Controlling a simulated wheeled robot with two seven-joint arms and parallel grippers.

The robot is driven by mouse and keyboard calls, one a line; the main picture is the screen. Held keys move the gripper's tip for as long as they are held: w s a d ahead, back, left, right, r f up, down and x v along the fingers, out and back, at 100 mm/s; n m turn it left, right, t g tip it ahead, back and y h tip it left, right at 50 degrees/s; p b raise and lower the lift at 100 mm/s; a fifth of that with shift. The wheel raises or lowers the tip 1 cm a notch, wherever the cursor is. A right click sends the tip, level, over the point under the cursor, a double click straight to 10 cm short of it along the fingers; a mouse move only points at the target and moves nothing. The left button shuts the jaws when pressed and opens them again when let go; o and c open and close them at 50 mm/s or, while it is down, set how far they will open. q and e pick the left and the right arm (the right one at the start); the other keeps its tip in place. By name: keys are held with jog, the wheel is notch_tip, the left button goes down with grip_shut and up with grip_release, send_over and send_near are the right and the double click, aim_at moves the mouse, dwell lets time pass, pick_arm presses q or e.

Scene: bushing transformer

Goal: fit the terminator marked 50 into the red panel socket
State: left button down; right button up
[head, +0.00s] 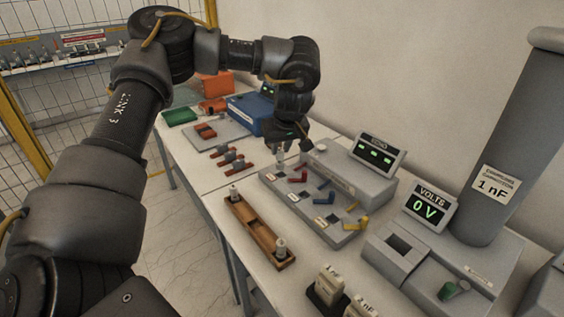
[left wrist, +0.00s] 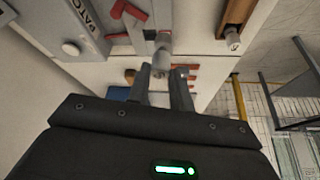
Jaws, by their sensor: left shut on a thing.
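My left gripper (head: 290,153) points down over the far end of the grey panel (head: 285,197), near the panel's red part (head: 298,178). In the left wrist view the gripper (left wrist: 162,74) is shut on a small grey cylindrical terminator (left wrist: 162,56), held between the fingertips. I cannot read its marking. The red part (left wrist: 127,11) shows just beyond and left of it there. Whether the terminator touches the panel is unclear. My right gripper is not in view.
A wooden tray (head: 258,230) beside the panel holds a grey terminator at each end (head: 232,193) (head: 281,248); its middle is empty. Blue and yellow (head: 357,220) parts sit along the panel.

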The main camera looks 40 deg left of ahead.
aim_at(282, 162)
pick_arm(q)
jog(key=w+a+f, duration=0.1)
jog(key=f, duration=0.2)
jog(key=w+a+f+p, duration=0.1)
jog(key=w+f, duration=0.1)
jog(key=f, duration=0.1)
jog(key=w+a+f+p, duration=0.1)
jog(key=w+f, duration=0.1)
jog(key=shift+w+a+f, duration=0.15)
jog(key=shift+a+f, duration=0.25)
jog(key=shift+w+f, duration=0.1)
jog(key=shift+f, duration=0.4)
jog(key=c, duration=1.3)
grip_release()
jog(key=shift+f, duration=0.1)
jog(key=shift+o, duration=0.2)
